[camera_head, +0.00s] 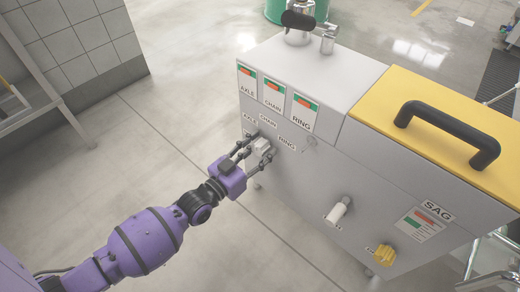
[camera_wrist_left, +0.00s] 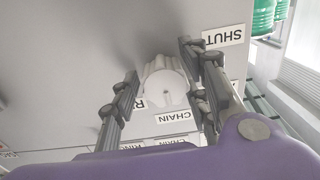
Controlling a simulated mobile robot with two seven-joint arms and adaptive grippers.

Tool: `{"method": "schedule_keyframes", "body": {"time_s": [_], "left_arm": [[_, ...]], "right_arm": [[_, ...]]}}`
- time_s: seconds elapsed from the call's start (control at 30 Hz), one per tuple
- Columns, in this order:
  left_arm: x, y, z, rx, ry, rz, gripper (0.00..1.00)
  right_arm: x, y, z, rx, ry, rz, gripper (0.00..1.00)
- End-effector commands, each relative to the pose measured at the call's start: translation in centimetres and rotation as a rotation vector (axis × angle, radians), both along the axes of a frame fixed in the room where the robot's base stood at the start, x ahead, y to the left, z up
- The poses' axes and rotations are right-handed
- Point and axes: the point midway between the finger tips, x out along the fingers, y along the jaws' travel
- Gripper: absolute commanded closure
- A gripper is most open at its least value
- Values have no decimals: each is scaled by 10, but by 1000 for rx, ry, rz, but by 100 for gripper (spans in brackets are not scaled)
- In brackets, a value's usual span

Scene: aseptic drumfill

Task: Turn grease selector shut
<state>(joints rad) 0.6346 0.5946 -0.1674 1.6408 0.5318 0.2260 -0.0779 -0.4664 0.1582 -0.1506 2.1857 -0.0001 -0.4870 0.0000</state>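The grease selector is a pale grey ribbed knob (camera_wrist_left: 165,85) on the front of the grey cabinet (camera_head: 290,190). In the left wrist view a small dark dot on it faces the CHAIN label (camera_wrist_left: 173,117). The SHUT label (camera_wrist_left: 223,37) is at upper right and the RING label is partly hidden by a finger. My left gripper (camera_head: 260,149) is at the knob, with its fingers on either side and visible gaps beside it. In the head view the gripper partly hides the knob (camera_head: 262,146). My right gripper is not in view.
A white knob (camera_head: 337,213) and a yellow knob (camera_head: 384,255) stick out lower on the same front. Cards marked AXLE, CHAIN and RING (camera_head: 302,111) are above. A yellow lid with a black handle (camera_head: 447,134) covers the right side.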

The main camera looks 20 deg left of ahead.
Motion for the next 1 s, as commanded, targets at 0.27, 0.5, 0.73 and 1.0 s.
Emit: {"method": "schedule_keyframes", "body": {"time_s": [0.27, 0.5, 0.73, 1.0], "left_arm": [[-1, -1, 0, -1, 1, -1, 95], [-1, -1, -1, -3, 2, -2, 95], [-2, -2, -1, -11, 6, -3, 95], [-2, -3, -1, -34, 15, -5, 95]], "right_arm": [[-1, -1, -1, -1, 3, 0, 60], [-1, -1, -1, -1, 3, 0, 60], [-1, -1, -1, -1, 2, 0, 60], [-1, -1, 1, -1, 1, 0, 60]]}}
